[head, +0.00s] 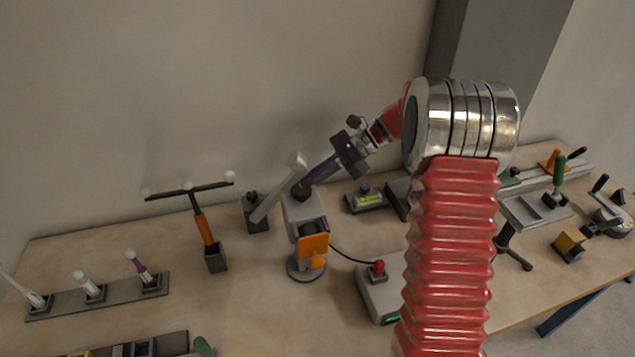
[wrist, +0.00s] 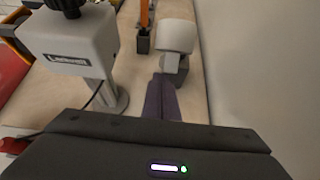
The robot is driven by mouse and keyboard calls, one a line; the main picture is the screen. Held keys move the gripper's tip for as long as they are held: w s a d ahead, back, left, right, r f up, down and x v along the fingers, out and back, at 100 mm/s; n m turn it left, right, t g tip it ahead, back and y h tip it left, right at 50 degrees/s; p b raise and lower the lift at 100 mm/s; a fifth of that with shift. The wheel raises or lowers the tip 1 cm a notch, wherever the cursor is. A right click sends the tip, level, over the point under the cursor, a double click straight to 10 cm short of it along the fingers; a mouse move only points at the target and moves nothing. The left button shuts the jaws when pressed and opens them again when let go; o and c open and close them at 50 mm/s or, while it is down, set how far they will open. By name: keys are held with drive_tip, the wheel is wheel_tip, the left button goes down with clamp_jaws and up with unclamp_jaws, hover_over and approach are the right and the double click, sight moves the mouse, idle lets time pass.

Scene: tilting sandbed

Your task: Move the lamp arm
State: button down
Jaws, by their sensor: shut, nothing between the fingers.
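A pale grey bar (head: 278,187), which looks like the lamp arm, leans up to the right from a dark base block (head: 257,217) in the head view. Its pale blocky end shows in the wrist view (wrist: 175,36), above a grey base. My gripper (head: 304,187) has purple fingers, shut and empty. In the wrist view the fingertips (wrist: 162,80) point at the area just below the pale end. I cannot tell whether they touch the arm.
A grey device (head: 305,215) with an orange part stands close by; its labelled box also shows in the wrist view (wrist: 70,38). An orange-handled T-shaped stand (head: 203,226) is left of the bar. A red-button box (head: 378,285) stands in front. The wall is close behind.

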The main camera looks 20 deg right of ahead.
sight(298, 173)
drive_tip(key=shift+r, duration=0.1)
drive_tip(key=shift+a+r+h, duration=1.4)
drive_tip(key=shift+r, duration=0.1)
drive_tip(key=shift+d+f, duration=0.1)
drive_tip(key=shift+d, duration=0.05)
drive_tip(key=shift+d+f, duration=0.2)
drive_tip(key=d+r, duration=0.5)
drive_tip(key=d, duration=0.5)
drive_tip(key=shift+r, duration=0.15)
